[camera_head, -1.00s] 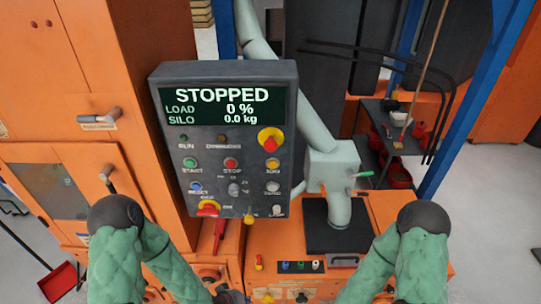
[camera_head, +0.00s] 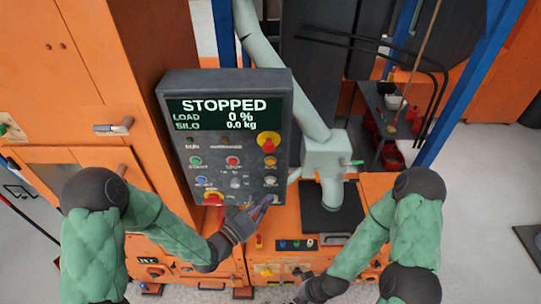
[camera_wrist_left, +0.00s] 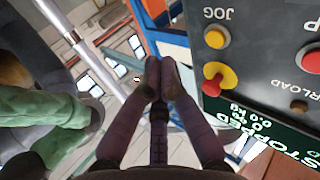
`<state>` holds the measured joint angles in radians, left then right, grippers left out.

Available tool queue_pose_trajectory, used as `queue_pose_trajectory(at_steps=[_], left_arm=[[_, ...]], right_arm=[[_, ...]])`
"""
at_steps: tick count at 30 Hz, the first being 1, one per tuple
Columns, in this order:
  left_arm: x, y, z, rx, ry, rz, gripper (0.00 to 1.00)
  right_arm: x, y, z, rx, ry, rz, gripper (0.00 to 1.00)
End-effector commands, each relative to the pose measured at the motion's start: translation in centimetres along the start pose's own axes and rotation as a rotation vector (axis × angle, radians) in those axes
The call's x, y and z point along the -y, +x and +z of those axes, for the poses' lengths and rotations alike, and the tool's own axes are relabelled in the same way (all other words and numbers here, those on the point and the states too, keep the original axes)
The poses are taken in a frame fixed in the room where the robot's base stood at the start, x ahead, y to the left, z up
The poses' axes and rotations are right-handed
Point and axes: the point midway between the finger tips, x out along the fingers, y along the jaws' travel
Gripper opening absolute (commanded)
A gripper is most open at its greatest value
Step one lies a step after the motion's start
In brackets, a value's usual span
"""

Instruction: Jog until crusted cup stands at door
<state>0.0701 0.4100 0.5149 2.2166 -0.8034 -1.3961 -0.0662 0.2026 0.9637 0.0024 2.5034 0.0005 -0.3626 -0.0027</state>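The control panel (camera_head: 228,130) reads STOPPED, load 0 % and silo 0.0 kg. Its yellow JOG button (camera_head: 270,160) sits below a red knob on a yellow base (camera_head: 268,143); the JOG button shows upside down in the left wrist view (camera_wrist_left: 215,37). My left gripper (camera_head: 268,202) is at the panel's lower right corner, below the JOG button. In the left wrist view its fingers (camera_wrist_left: 161,70) are together, empty and apart from the button. My right gripper (camera_head: 302,292) is low at the bottom edge, its fingers unclear. No crusted cup can be made out. An orange door (camera_head: 80,160) is at left, partly behind my arm.
A grey-green pipe (camera_head: 290,75) runs down behind the panel to a spout box (camera_head: 325,155) above a black plate (camera_head: 330,218). Blue posts (camera_head: 465,85) and a dark shelf (camera_head: 385,120) stand at the right.

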Motion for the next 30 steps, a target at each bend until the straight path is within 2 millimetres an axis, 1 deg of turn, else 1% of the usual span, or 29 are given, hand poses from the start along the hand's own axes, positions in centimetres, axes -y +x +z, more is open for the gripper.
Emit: queue_pose_trajectory(at_steps=[1,3,6,9,20,25,30], left_arm=[[-0.5,0.1,-1.4,-0.028,0.011,0.017,0.0],[-1.0,0.1,-2.5,-0.056,0.02,0.035,0.0],[-1.5,0.1,-3.4,-0.081,0.027,0.051,0.0],[-1.6,0.1,-3.6,-0.091,0.03,0.056,0.0],[-1.5,0.2,-3.6,-0.09,0.03,0.056,0.0],[-0.8,1.0,-3.7,-0.091,0.03,0.056,0.0],[0.6,2.5,-3.9,-0.09,0.03,0.056,0.0]], right_arm=[[0.2,-0.6,0.0,0.0,0.0,0.0,0.0],[0.3,-0.9,0.0,0.0,0.0,0.0,0.0],[0.4,-1.1,0.0,0.0,0.0,0.0,0.0],[0.4,-1.1,0.0,0.0,0.0,0.0,0.0],[0.4,-1.1,0.1,0.0,0.0,0.0,0.0],[0.5,-1.3,0.1,0.0,0.0,0.0,0.0],[0.6,-1.6,0.1,0.0,0.0,0.0,0.0]])
